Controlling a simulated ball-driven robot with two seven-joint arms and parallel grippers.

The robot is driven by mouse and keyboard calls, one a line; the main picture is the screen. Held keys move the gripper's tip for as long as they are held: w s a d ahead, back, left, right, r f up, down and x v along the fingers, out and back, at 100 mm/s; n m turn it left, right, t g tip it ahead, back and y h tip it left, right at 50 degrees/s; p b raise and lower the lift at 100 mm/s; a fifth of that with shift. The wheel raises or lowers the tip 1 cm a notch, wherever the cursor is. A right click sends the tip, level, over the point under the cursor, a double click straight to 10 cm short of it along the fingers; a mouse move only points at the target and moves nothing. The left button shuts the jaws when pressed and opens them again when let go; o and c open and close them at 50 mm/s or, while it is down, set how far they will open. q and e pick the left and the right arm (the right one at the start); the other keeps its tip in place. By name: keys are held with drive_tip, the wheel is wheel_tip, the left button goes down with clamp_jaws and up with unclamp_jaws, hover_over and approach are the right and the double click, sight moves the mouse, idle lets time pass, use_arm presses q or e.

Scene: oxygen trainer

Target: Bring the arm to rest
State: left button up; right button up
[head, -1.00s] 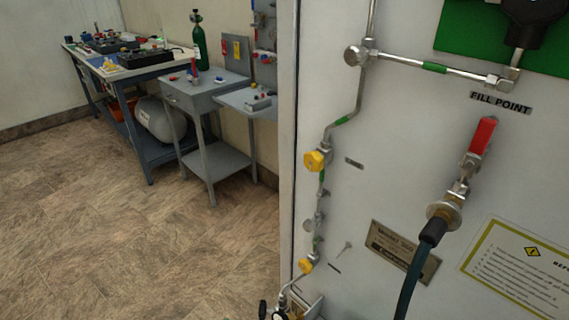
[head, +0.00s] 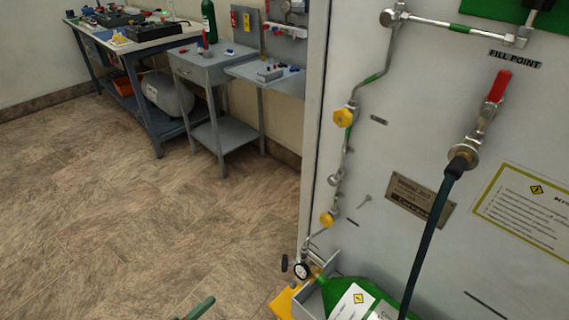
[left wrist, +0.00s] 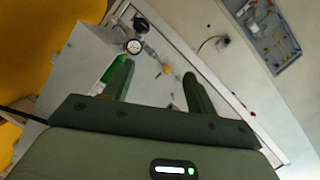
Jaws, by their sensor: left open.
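My left gripper (left wrist: 155,75) is open in the left wrist view, its two dark green fingers apart with nothing between them. Behind the fingers show the white panel, a small round gauge (left wrist: 134,46) and a green cylinder (left wrist: 109,68), all apart from the fingers as far as I can tell. In the head view a green piece (head: 200,308), probably part of my left arm, shows at the bottom edge. My right gripper is in neither view.
The white panel (head: 400,150) on the right carries pipes, yellow knobs, a red-handled valve (head: 495,90) and a dark hose (head: 430,240). A green cylinder (head: 365,298) and a gauge (head: 302,270) stand at its foot. Benches (head: 150,40) line the back wall. The floor on the left is clear.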

use_arm(q)
drive_tip(key=s+a+f+n+g+y+p, duration=0.25)
drive_tip(key=s+a+f+n+y, duration=0.2)
drive_tip(key=s+f, duration=0.45)
drive_tip(key=s+a+f+n+g+y+p, duration=0.1)
drive_tip(key=s+a+f+n+g+y, duration=0.4)
drive_tip(key=s+f, duration=0.4)
drive_tip(key=s+d+f+n+g+p, duration=0.1)
drive_tip(key=s+n+g+p, duration=0.4)
drive_tip(key=s, duration=2)
drive_tip(key=shift+f+n+h+p, duration=0.3)
drive_tip(key=shift+f+n+h, duration=0.05)
drive_tip(key=shift+f, duration=0.15)
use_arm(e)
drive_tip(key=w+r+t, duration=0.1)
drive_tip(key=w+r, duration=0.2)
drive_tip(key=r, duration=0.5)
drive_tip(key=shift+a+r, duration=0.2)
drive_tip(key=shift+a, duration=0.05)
use_arm(q)
drive_tip(key=shift+w+g, duration=0.1)
drive_tip(key=shift+g, duration=0.15)
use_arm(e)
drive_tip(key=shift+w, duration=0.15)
